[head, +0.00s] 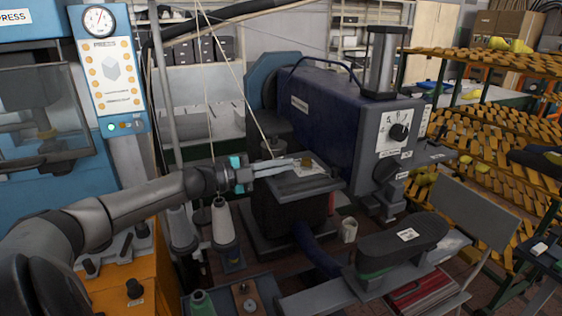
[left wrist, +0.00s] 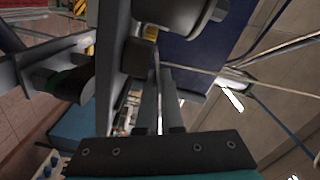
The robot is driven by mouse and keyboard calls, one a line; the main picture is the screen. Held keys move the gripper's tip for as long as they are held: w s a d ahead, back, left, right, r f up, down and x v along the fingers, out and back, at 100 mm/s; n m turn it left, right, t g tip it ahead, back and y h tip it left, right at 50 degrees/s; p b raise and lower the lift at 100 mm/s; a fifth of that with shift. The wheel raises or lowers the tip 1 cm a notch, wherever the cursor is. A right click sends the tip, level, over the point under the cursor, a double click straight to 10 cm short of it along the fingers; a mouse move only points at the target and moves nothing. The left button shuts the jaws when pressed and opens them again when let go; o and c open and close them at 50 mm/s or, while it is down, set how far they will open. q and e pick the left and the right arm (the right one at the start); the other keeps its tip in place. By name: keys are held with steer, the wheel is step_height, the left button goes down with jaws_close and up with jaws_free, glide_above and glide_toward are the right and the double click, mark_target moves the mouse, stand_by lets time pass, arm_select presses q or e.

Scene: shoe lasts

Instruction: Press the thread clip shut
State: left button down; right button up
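My left gripper (head: 298,162) reaches in from the left over a dark, flat-topped stand in front of the blue machine. Its two long pale fingers lie close together, with only a narrow gap in the left wrist view (left wrist: 159,75). A small orange-brown piece (head: 307,162) sits at the fingertips on a pale patch of the stand top (head: 325,184). I cannot tell whether this piece is the thread clip. A pale thread (head: 236,78) runs down from above to near the fingers, and a pale line also crosses the left wrist view (left wrist: 235,77). My right gripper is not in view.
A blue sewing machine (head: 318,118) with a grey dial face stands just behind the stand. Thread cones (head: 222,224) stand below my left arm. A white cup (head: 349,230) and a dark sole-shaped pad (head: 403,243) are at the front right.

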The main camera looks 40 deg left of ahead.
arm_select(q)
steer(key=shift+s+d+f+m+b, duration=0.1)
steer(key=shift+f+m+b, duration=0.3)
steer(key=shift+m, duration=0.65)
steer(key=shift+d+f+m+b, duration=0.1)
steer(key=shift+f+m+b, duration=0.3)
steer(key=shift+m, duration=0.65)
steer(key=c, duration=1.1)
jaws_free()
steer(key=shift+a, duration=0.1)
